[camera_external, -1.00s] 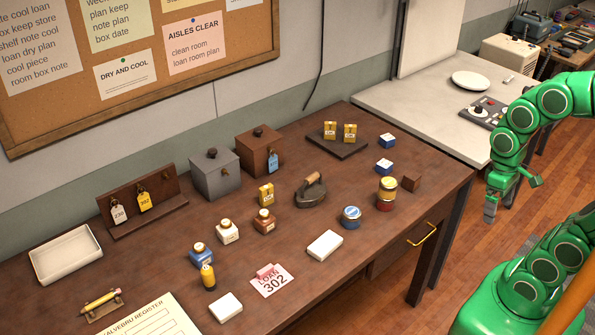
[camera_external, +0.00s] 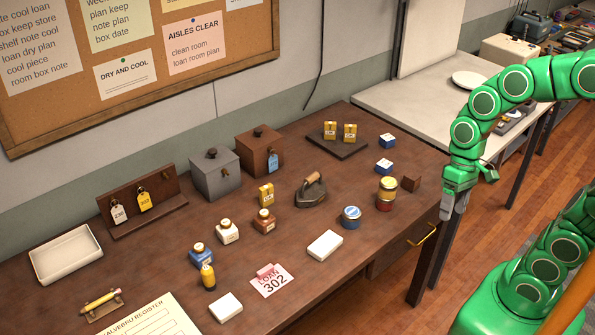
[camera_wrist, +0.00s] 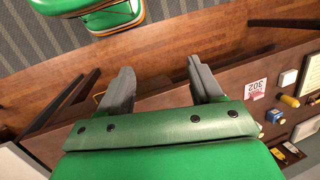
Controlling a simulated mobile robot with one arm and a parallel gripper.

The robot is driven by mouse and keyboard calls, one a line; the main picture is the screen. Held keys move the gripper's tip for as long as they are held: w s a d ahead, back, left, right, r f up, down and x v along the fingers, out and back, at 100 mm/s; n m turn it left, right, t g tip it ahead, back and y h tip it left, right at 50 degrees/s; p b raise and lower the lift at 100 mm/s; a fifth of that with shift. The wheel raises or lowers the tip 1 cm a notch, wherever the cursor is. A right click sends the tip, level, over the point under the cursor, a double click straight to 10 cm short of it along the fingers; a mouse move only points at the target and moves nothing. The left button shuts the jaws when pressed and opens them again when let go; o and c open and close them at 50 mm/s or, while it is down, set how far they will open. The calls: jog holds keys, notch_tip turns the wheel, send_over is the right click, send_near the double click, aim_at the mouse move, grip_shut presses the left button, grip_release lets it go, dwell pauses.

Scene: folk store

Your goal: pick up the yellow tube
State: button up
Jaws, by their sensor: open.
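In the wrist view the tube (camera_wrist: 290,101) is small at the right edge, near the card (camera_wrist: 257,89). My gripper (camera_external: 447,208) hangs beside the desk's right end, far to the right of the tube. In the wrist view its two fingers (camera_wrist: 163,85) are apart with nothing between them.
White boxes (camera_external: 325,245) (camera_external: 226,307) lie near the desk's front edge. Bottles, a flat iron (camera_external: 311,191), tins (camera_external: 351,217) and small blue boxes (camera_external: 385,167) stand around. A drawer handle (camera_external: 422,234) sticks out in front. A pale table (camera_external: 425,95) stands behind.

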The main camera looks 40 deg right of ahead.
jog(key=w+a+m+y, duration=0.25)
jog(key=w+a, duration=0.35)
jog(key=a, duration=0.4)
jog(key=w+a+m+y, duration=0.1)
jog(key=w+a+y, duration=0.2)
jog(key=w+a, duration=0.6)
jog(key=m+t+y, duration=0.3)
jog(key=m+y, duration=0.2)
jog(key=m, duration=0.9)
send_over(205, 290)
jog(key=d, duration=0.7)
jog(key=f, duration=1.7)
jog(key=shift+s, duration=0.4)
jog(key=shift+m, duration=0.25)
jog(key=shift+x, duration=3.8)
jog(key=shift+w+f, duration=0.1)
jog(key=shift+w, duration=0.1)
jog(key=c, duration=0.8)
